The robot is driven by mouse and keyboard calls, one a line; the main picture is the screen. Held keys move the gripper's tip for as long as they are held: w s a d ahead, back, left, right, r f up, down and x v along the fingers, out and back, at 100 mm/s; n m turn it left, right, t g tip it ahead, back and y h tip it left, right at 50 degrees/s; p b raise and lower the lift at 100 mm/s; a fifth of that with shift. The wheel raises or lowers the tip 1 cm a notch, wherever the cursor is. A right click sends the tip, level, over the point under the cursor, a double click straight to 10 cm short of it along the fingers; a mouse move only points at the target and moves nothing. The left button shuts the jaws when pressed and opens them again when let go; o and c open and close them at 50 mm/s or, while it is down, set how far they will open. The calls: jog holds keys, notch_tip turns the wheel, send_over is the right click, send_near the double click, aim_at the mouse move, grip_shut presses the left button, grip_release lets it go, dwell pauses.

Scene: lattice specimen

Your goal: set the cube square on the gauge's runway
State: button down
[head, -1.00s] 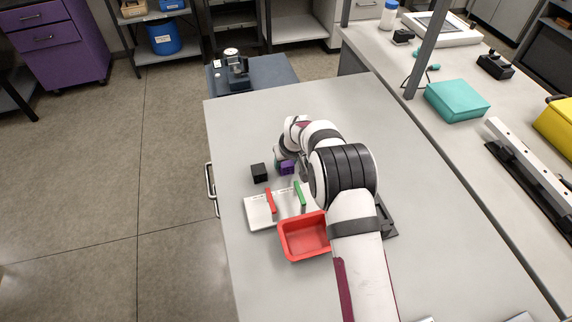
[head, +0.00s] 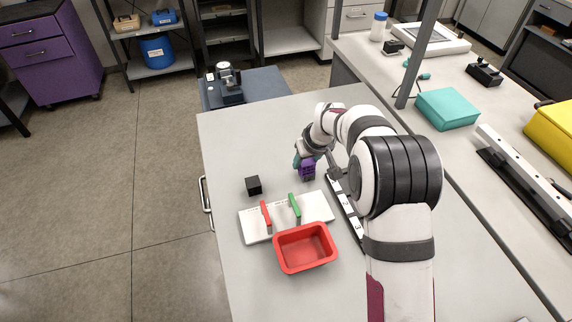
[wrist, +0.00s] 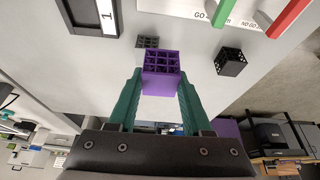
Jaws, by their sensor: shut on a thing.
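A purple lattice cube (wrist: 161,70) is between the green fingers of my gripper (wrist: 160,88), which is shut on it. In the head view the cube (head: 308,168) hangs beyond the gauge, partly hidden by my gripper (head: 303,158). The gauge is a white plate (head: 318,207) with a red bar (head: 266,215) and a green bar (head: 295,207) standing across it. In the wrist view its GO and NO GO lettering shows at the top right. The cube is apart from the gauge.
A black lattice cube (head: 253,186) stands left of the purple one. A red tray (head: 305,248) sits in front of the gauge. A dark rack with white number labels (head: 345,207) lies to the right, partly behind my arm. A grey lattice patch (wrist: 147,42), perhaps a shadow, shows beyond the held cube.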

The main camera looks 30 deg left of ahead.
jog(key=d+r, duration=0.2)
jog(key=d, duration=0.2)
jog(key=s+f+n+g, duration=0.1)
jog(key=n+g, duration=0.1)
jog(key=n, duration=0.3)
jog(key=s+d+n+g, duration=0.1)
jog(key=s+n, duration=0.1)
jog(key=n, duration=0.3)
jog(key=s+f+n+g, duration=0.1)
jog(key=n+g, duration=0.1)
jog(key=n, duration=0.3)
jog(key=shift+s+d+f+g+y, duration=0.3)
jog(key=shift+s+d+f, duration=0.05)
jog(key=shift+s, duration=0.05)
jog(key=shift+s+f+n+g, duration=0.15)
jog(key=shift+s+n+g, duration=0.3)
jog(key=shift+n, duration=0.75)
jog(key=shift+h, duration=0.4)
jog(key=shift+f, duration=2.5)
jog(key=shift+f, duration=0.35)
jog(key=shift+c, duration=1.3)
grip_release()
jog(key=shift+o, duration=0.3)
